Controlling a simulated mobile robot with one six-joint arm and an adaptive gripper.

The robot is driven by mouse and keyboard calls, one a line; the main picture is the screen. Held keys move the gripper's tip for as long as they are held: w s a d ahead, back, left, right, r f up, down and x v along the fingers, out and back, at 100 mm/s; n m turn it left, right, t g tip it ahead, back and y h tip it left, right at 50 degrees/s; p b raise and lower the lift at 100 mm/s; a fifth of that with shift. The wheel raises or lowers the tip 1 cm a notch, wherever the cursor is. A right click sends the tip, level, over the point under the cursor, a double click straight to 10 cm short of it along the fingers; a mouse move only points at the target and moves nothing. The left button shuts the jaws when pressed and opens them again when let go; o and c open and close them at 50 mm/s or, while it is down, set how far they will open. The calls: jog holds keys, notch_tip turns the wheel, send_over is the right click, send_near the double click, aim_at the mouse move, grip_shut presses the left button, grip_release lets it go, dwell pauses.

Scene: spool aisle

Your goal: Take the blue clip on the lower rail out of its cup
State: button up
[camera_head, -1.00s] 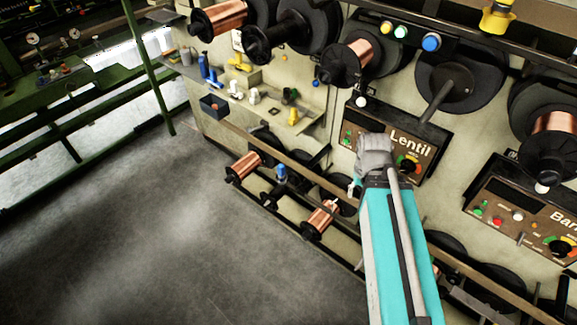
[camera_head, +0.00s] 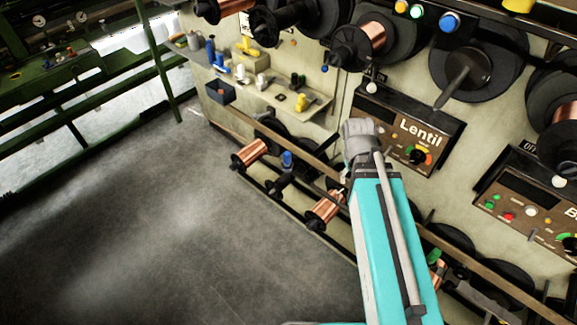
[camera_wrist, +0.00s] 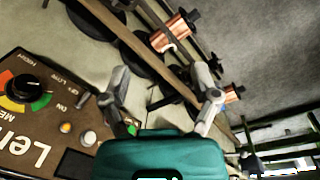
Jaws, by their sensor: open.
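The blue clip (camera_head: 287,159) stands upright on the lower rail, between two copper spools. Its cup is a small dark shape under it, too small to make out clearly. In the wrist view a bit of blue (camera_wrist: 222,107) shows just beside the right finger, mostly hidden by it. My gripper (camera_wrist: 161,75) is open, with nothing between its two grey fingers. In the head view my gripper is mostly hidden behind my wrist, to the right of the clip and apart from it.
Copper spools (camera_head: 248,153) and (camera_head: 325,208) flank the clip. A shelf (camera_head: 262,98) with blue, white, yellow and green parts is above it. The Lentil panel (camera_head: 405,130) is close to my wrist. The floor (camera_head: 150,220) in front is clear.

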jog(key=w+a+f+n+t+h+b, duration=0.1)
jog(key=w+a+f+n+h+b, duration=0.2)
jog(key=w+a+f+n+b, duration=0.3)
jog(key=n+t+h+b, duration=0.4)
jog(key=n+t+b, duration=0.5)
jog(key=n+b, duration=0.95)
send_near(286, 156)
jog(key=shift+s+a+r+n+p, duration=0.15)
jog(key=shift+s+a+n+p, duration=0.15)
jog(key=shift+s+n+p, duration=0.15)
jog(key=shift+s+a+r+n+p, duration=0.2)
jog(key=shift+s+a+n, duration=0.1)
jog(key=shift+s, duration=0.2)
jog(key=b+x, duration=0.3)
jog(key=x, duration=0.4)
jog(key=shift+w+d+f, duration=0.1)
jog(key=shift+w+f, duration=0.1)
jog(key=shift+w, duration=0.1)
jog(key=shift+w+d+f, duration=0.1)
jog(key=shift+w+d, duration=0.2)
jog(key=shift+w, duration=0.05)
